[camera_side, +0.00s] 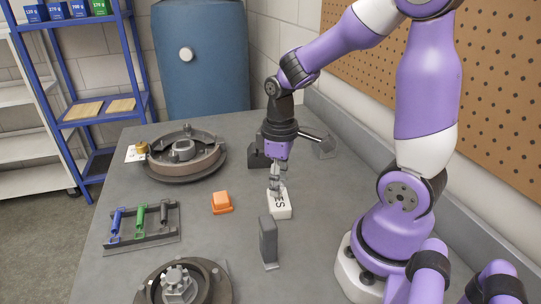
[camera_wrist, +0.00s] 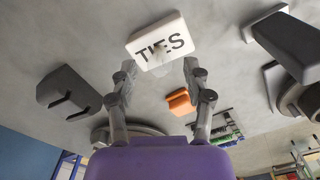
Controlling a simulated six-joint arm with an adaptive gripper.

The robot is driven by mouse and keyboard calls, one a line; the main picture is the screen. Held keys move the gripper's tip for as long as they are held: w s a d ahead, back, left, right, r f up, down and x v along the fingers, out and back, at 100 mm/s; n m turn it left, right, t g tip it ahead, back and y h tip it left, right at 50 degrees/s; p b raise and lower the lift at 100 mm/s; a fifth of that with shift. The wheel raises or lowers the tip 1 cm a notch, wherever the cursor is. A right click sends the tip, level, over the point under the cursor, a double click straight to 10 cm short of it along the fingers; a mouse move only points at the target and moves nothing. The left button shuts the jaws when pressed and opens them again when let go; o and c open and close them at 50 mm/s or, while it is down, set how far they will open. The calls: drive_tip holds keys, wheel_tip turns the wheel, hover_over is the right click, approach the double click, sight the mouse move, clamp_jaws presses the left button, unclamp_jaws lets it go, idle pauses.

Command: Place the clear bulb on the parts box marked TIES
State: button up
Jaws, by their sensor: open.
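The white parts box marked TIES (camera_side: 283,205) lies on the grey bench below my gripper (camera_side: 275,182). In the wrist view the box (camera_wrist: 174,33) shows its black lettering just beyond my fingertips. A faint see-through shape, which looks like the clear bulb (camera_wrist: 161,58), overlaps the lower middle of the lettering, between my fingers. Its outline is hard to make out, and I cannot tell whether it rests on the box. My gripper (camera_wrist: 158,72) is open, with its fingers apart on either side of that shape. In the side view the bulb cannot be made out.
An orange block (camera_side: 221,203) sits left of the box, and a dark grey upright piece (camera_side: 268,243) stands in front. Round brake assemblies (camera_side: 183,158) (camera_side: 178,286) and a rack with coloured parts (camera_side: 139,220) occupy the left side. Dark grey pieces (camera_side: 258,159) lie behind my gripper.

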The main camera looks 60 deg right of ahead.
wheel_tip(320, 180, up, 10)
drive_tip(key=f, duration=0.1)
drive_tip(key=s+a+r+m+t, duration=0.2)
drive_tip(key=a+t, duration=0.3)
drive_tip(key=a, duration=0.2)
drive_tip(key=shift+s+r+t, duration=0.2)
drive_tip(key=shift+s+t, duration=0.05)
drive_tip(key=shift+t, duration=0.05)
